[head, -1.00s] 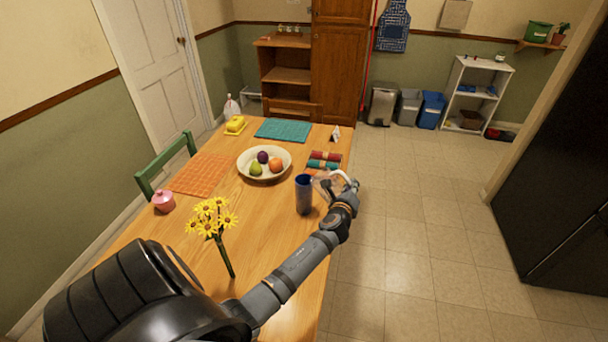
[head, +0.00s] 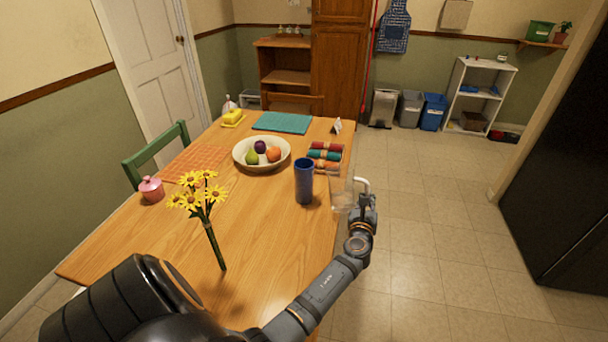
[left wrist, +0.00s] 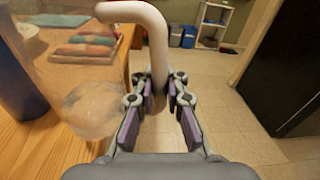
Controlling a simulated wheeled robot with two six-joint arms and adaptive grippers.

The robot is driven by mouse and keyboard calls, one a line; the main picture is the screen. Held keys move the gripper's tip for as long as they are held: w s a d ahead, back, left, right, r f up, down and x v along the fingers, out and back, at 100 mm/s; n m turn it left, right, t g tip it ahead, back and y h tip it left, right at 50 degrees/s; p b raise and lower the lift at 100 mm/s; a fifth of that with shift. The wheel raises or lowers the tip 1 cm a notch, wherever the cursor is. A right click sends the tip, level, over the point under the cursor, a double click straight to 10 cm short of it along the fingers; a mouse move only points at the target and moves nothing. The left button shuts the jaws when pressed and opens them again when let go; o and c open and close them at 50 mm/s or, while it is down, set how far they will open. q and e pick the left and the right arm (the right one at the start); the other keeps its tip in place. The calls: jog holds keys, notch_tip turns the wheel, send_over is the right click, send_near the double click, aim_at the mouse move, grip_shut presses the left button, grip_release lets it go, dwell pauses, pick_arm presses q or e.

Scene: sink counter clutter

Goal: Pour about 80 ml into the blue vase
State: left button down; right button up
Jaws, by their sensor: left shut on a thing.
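The blue vase (head: 304,181) stands upright near the right edge of the wooden table; part of it also shows at the left edge of the left wrist view (left wrist: 14,85). My left gripper (head: 364,206) is shut on the white handle (left wrist: 153,40) of a clear pitcher (head: 341,194). The pitcher looks about upright, to the right of the vase and apart from it. The see-through wall of the pitcher (left wrist: 88,100) shows in the left wrist view; I cannot tell how much liquid is inside the pitcher or the vase. My right gripper is not in view.
Rolled cloths (head: 325,155) lie behind the vase, and a fruit bowl (head: 241,163) stands to its back left. Yellow flowers (head: 205,195) are at the front left. A pink pot (head: 151,190) and a teal mat (head: 282,122) are farther off. Bare table lies left of the vase.

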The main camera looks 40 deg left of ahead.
pick_arm(q)
jog(key=shift+w+d+f+m+b, duration=0.1)
jog(key=shift+d+f+m+b, duration=0.1)
jog(key=shift+f+m+b, duration=0.7)
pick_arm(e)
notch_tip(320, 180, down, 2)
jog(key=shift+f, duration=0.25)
pick_arm(q)
jog(key=shift+a, duration=0.1)
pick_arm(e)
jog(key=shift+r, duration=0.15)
